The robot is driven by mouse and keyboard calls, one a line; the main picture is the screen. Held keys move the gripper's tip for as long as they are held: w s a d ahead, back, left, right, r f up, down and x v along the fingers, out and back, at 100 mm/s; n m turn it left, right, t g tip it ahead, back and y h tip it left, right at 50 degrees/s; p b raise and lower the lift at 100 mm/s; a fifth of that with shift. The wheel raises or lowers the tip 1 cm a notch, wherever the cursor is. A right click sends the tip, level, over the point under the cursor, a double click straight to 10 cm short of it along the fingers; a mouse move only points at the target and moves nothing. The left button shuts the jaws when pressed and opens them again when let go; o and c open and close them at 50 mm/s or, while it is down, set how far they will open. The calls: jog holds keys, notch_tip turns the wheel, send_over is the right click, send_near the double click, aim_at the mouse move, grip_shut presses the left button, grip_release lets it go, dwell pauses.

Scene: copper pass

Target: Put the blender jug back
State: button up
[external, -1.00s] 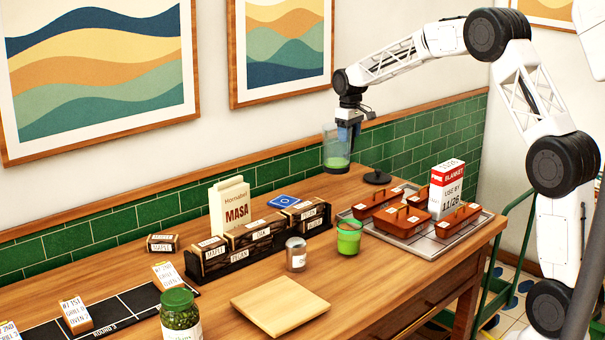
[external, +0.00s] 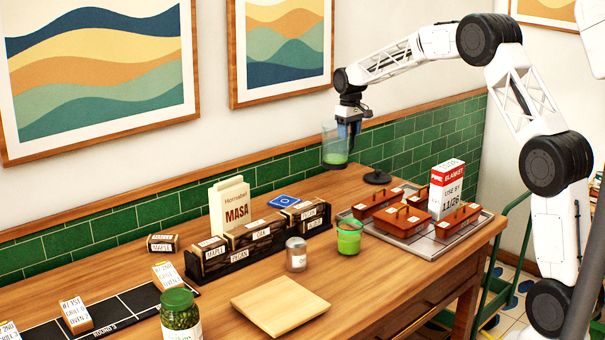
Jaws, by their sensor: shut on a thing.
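The clear blender jug (external: 334,147) has green liquid in its bottom. My gripper (external: 349,128) is shut on the jug at its right side and holds it roughly upright above the back of the table. The fingers are partly hidden by the jug and the wrist. A dark round base (external: 377,177) stands on the table just right of and below the jug; I cannot tell if it is the blender's base. A green-filled glass (external: 349,237) stands on the table in front of it.
A tray (external: 437,246) with several brown lidded dishes and a red-and-white box (external: 446,188) stands at the right. A rack of labelled boxes (external: 263,239), a masa bag (external: 231,207), a shaker (external: 296,254) and a wooden board (external: 280,306) lie leftward. The tiled wall (external: 285,172) is close behind the jug.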

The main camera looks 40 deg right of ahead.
jog(key=shift+f, duration=1.95)
jog(key=shift+f, duration=2.65)
jog(key=o, duration=1.4)
notch_tip(320, 180, up, 12)
jog(key=shift+r, duration=0.1)
